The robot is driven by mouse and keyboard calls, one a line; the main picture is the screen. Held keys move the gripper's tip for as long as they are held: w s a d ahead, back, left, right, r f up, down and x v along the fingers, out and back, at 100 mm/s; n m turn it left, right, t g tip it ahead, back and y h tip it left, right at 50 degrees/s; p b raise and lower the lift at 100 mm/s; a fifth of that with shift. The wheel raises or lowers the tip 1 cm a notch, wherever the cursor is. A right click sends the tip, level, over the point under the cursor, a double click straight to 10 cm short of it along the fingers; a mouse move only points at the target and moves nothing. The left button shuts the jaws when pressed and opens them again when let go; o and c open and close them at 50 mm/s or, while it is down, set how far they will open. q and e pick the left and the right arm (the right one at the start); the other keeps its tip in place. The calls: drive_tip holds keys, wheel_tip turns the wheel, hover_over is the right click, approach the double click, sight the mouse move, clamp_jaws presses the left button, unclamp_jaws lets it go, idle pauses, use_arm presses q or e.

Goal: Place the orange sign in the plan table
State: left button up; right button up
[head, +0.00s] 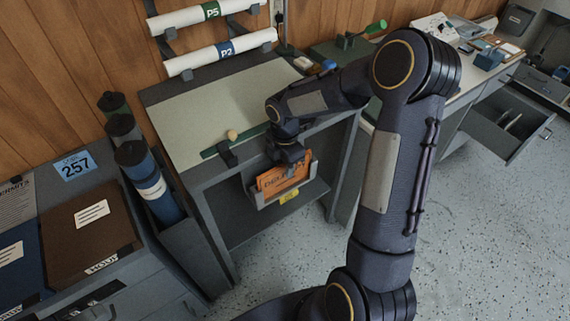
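The holder's front lip and sides hide the sign's lower edge. My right gripper (291,164) reaches down from above to the sign's top edge and covers part of it. The fingers are dark and small here, so I cannot tell whether they grip the sign or stand open around it. My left gripper is not in view.
A rail with a small tan knob (232,134) runs along the table's front edge. Rolled-plan tubes (145,178) stand left of it. A cabinet with binders (90,232) is at lower left. An open drawer (508,122) juts out at right. The speckled floor is clear.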

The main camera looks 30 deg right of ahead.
wheel_tip(320, 180, up, 12)
drive_tip(key=s+a+r+m+t+y, duration=0.2)
drive_tip(key=s+a+m, duration=0.1)
drive_tip(key=s+m, duration=0.7)
drive_tip(key=s+a+r+m+t+y, duration=0.1)
drive_tip(key=s+a+r+m+t, duration=0.1)
drive_tip(key=s+m, duration=0.8)
drive_tip(key=shift+s+a+m+t+y, duration=0.35)
drive_tip(key=shift+s+a+t, duration=0.45)
drive_tip(key=shift+s+a, duration=0.35)
drive_tip(key=shift+d, duration=0.1)
